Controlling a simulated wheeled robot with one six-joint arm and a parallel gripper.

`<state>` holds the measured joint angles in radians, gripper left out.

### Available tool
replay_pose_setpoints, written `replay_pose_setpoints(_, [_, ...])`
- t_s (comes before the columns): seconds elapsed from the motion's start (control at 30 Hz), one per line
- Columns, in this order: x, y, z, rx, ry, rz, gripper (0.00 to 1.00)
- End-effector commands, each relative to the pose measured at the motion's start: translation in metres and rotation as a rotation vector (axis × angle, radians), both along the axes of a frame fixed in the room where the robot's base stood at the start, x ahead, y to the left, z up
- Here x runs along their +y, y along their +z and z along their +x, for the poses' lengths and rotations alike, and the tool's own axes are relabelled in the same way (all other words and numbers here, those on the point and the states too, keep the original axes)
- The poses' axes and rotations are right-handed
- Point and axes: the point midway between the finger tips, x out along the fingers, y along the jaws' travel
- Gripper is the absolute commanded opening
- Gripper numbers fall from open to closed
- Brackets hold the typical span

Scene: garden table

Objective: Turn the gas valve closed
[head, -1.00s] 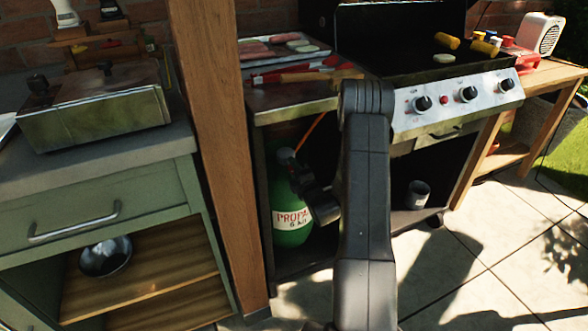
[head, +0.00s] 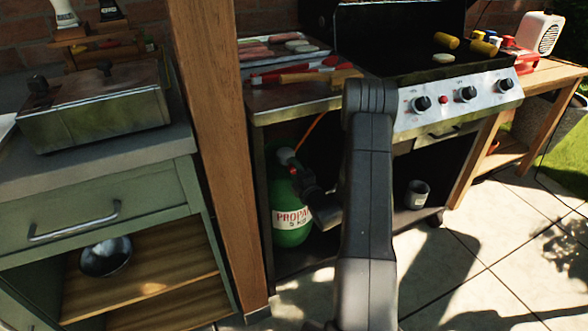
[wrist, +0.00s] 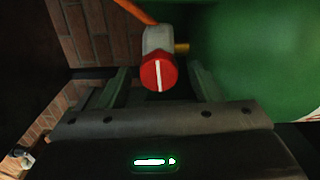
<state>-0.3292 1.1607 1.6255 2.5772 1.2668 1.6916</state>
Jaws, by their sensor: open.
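The gas valve has a round red knob (wrist: 158,73) with a white line that runs nearly upright in the wrist view. It sits on a grey valve body (wrist: 158,39) with a brass fitting and an orange hose. The green propane bottle (head: 291,234) stands in the cabinet under the grill, and a little of the red knob (head: 293,171) shows at its top. My gripper (wrist: 160,70) is open, one finger on each side of the knob in the wrist view. I cannot tell whether the fingers touch it. In the head view my arm hides part of the bottle.
A wooden post (head: 214,150) stands left of the bottle. The grill's side shelf (head: 300,98) is above it, holding a tray and tools. A small can (head: 417,194) stands on the cabinet floor. Paving is clear at right.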

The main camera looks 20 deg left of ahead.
Motion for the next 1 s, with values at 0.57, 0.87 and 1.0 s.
replay_pose_setpoints(0.57, [-0.086, 0.000, -0.072, 0.003, -0.003, -0.001, 0.58])
replay_pose_setpoints(0.87, [-0.092, 0.000, -0.078, 0.001, -0.002, 0.000, 0.58])
replay_pose_setpoints(1.0, [-0.092, 0.000, -0.078, 0.001, -0.002, 0.000, 0.58])
